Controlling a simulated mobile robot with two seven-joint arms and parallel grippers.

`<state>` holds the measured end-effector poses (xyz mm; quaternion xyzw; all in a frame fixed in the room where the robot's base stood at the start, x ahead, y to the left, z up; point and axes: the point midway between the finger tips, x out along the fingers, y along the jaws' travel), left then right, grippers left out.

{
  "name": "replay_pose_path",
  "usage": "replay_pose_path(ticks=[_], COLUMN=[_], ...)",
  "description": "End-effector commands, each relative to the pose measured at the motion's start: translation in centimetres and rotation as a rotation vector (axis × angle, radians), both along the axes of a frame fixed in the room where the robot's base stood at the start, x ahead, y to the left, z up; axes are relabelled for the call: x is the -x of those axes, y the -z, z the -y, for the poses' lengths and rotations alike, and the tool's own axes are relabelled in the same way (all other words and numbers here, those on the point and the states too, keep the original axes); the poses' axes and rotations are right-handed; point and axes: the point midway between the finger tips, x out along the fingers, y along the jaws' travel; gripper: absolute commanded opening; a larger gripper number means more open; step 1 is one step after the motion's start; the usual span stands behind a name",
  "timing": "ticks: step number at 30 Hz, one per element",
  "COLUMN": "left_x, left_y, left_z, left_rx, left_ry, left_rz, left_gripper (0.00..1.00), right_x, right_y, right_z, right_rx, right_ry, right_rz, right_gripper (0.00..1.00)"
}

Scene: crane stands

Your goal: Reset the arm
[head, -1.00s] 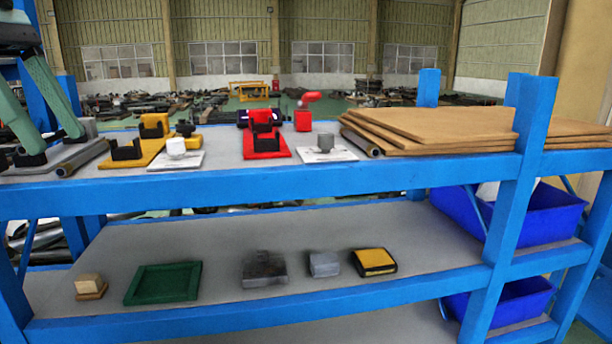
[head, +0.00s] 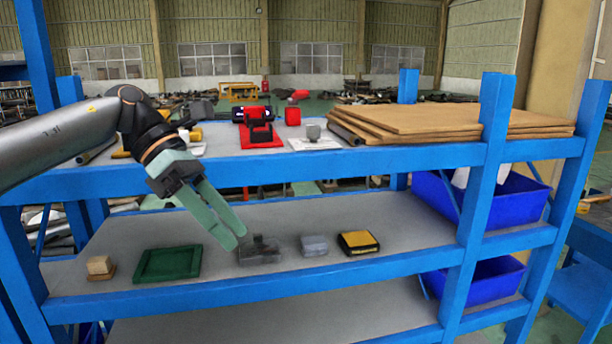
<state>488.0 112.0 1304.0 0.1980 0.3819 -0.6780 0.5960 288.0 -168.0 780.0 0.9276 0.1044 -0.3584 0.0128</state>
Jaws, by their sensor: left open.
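My left arm (head: 60,142) comes in from the left in the head view, in front of the blue rack. My left gripper (head: 238,240) has two green fingers that point down and right, with a narrow gap between them. It is open, with nothing seen in it. Its tips show in front of the lower shelf, beside a dark grey block (head: 262,252) in the picture; whether they touch it I cannot tell. My right gripper is not in view.
The blue rack's top shelf (head: 330,165) holds a red stand (head: 258,130), a grey piece on a white plate (head: 314,140) and stacked brown boards (head: 420,118). The lower shelf holds a green tray (head: 168,264), a grey block (head: 314,245) and a yellow-black block (head: 358,243). Blue bins (head: 505,205) stand right.

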Motion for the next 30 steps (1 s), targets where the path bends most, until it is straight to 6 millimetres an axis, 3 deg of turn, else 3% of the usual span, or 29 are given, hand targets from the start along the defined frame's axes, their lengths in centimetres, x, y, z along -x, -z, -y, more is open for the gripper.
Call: replay_pose_path(ticks=[1, 6, 15, 22, 30], left_x=[0.2, 1.2, 3.7, 4.0, 2.3], left_y=[2.3, 6.9, 11.4, 13.3, 17.3], left_z=[2.3, 8.9, 17.4, 20.3, 19.4], left_rx=[0.053, 0.237, 0.563, 0.793, 1.022], left_ry=[0.005, -0.034, -0.196, -0.402, -0.729], left_rz=[-0.06, -0.246, -0.649, -1.014, -1.472], left_gripper=[0.69, 0.69, 0.69, 0.69, 0.69], right_x=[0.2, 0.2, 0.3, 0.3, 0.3], right_y=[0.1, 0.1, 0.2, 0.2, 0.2], right_z=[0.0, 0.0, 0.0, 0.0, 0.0], right_rx=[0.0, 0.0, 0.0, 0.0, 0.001], right_ry=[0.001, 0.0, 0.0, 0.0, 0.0], right_rz=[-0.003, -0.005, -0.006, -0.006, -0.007], right_gripper=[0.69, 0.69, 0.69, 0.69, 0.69])
